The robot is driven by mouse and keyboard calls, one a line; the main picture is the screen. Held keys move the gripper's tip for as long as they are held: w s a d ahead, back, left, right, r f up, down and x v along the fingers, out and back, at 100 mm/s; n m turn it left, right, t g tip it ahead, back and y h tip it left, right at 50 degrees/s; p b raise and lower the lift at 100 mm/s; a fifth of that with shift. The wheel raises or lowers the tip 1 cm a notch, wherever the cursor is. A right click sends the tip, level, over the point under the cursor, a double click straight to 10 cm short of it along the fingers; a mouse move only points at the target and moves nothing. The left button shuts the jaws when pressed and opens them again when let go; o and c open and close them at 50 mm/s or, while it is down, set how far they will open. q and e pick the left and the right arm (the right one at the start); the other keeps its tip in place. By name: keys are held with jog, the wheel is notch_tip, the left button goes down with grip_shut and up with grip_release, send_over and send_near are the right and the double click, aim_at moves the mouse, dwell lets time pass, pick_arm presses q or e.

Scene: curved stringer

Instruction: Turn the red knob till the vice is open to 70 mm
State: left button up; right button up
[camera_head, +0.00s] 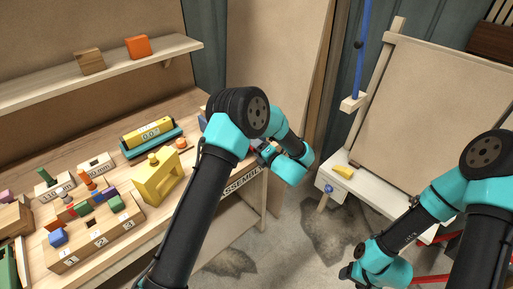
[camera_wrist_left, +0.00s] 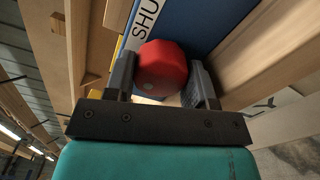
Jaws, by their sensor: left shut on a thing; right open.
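The red knob (camera_wrist_left: 162,70) shows in the left wrist view as a rounded red piece. My left gripper (camera_wrist_left: 163,82) is shut on it, with one finger on each side. Behind the knob is a blue surface (camera_wrist_left: 195,22) with a white label reading "SHU". In the head view my left arm hides the knob and most of what is around it, so the vice's jaws and opening cannot be made out. My right gripper (camera_head: 350,272) is at the bottom of the head view, low over the floor and away from the bench; its fingers are small there.
The workbench (camera_head: 120,248) holds a yellow piece (camera_head: 157,178), a teal holder with a yellow block marked with digits (camera_head: 150,133), and a numbered wooden block (camera_head: 95,240) with several coloured pieces. A shelf (camera_head: 120,68) is above. A white easel-like stand (camera_head: 385,195) is at right.

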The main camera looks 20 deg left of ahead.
pick_arm(q)
jog(key=o, duration=0.7)
jog(key=shift+d, duration=0.1)
jog(key=shift+c, duration=0.2)
